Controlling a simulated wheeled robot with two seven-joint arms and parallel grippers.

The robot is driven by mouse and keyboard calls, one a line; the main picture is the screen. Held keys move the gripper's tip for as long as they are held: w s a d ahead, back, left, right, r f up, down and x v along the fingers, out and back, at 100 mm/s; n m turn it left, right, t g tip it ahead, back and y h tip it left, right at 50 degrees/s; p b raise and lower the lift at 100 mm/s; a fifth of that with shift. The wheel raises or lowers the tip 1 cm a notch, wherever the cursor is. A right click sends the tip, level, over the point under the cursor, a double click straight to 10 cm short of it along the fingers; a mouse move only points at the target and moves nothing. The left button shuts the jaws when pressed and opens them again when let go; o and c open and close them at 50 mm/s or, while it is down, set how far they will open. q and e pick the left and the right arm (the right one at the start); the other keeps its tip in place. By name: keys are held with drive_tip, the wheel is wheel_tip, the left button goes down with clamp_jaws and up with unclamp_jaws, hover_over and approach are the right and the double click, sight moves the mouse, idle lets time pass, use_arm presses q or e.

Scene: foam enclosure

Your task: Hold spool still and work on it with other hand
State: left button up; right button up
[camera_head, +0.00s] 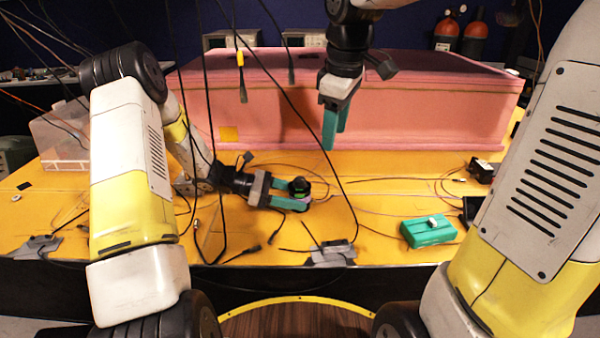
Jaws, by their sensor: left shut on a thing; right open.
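The spool (299,187) is a small dark round piece with a green band and a light purple lower part. It stands on the yellow table left of the middle. My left gripper (293,195) comes in from the left, low over the table, with its teal fingers shut on the spool. My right gripper (333,125) hangs above and behind the spool, pointing down, with teal fingers open and nothing seen between them. The fingers partly hide the spool's lower side.
A pink foam enclosure (430,100) spans the back of the yellow table (385,205). A green box (428,232) lies at the right front. Loose cables cross the table and hang in front. A clear plastic box (62,135) stands at the far left. A black device (481,171) sits at the right.

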sight(300, 179)
drive_tip(key=w+a+f+n+g, duration=0.2)
drive_tip(key=w+a+f+n, duration=0.3)
drive_tip(key=w+a+n, duration=0.3)
drive_tip(key=shift+m+h, duration=0.3)
drive_tip(key=f, duration=0.8)
drive_tip(key=w+f, duration=0.1)
drive_tip(key=f, duration=0.3)
drive_tip(key=shift+d, duration=0.4)
clamp_jaws()
